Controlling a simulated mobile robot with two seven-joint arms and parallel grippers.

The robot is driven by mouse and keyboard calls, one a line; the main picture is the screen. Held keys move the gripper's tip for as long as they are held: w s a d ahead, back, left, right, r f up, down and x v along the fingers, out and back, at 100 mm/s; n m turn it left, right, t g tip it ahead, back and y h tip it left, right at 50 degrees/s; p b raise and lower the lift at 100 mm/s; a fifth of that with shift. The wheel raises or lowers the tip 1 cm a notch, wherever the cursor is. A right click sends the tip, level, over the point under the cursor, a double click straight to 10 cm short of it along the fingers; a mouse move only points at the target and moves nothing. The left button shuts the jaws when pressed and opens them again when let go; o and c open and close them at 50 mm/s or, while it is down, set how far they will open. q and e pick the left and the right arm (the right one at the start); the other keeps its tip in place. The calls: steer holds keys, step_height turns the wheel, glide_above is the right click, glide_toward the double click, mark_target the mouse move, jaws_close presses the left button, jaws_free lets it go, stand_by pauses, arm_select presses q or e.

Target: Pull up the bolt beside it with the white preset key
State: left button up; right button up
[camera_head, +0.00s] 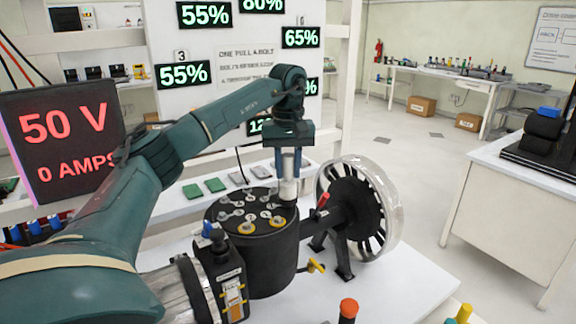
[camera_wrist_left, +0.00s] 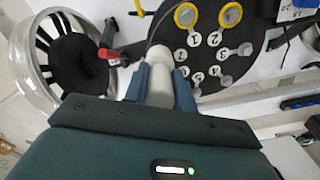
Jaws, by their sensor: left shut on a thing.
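My left gripper (camera_head: 288,168) is shut on a white cylinder, which looks like the white preset key (camera_head: 288,189), at the back right edge of the black drum (camera_head: 262,262). In the left wrist view the blue fingers (camera_wrist_left: 160,82) sit either side of the white key (camera_wrist_left: 160,62). The drum top carries several numbered round bolts (camera_head: 238,203); two at the front have yellow rings (camera_wrist_left: 230,14). The key's lower end is close to the drum top; I cannot tell whether it is seated there. My right gripper is not in view.
A spoked wheel with a clear rim (camera_head: 388,205) stands right of the drum, with a red-handled lever (camera_head: 322,202) between them. An orange-topped post (camera_head: 348,308) stands on the front of the white table (camera_head: 400,283). A screen (camera_head: 65,140) reads 50 V, 0 AMPS.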

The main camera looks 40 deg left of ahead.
arm_select(q)
steer(key=shift+f, duration=0.5)
stand_by(0.3)
steer(key=shift+f, duration=0.15)
steer(key=shift+s+d+f, duration=0.1)
steer(key=shift+f, duration=0.1)
stand_by(1.4)
steer(key=shift+r+p, duration=1.1)
steer(key=shift+r, duration=2.6)
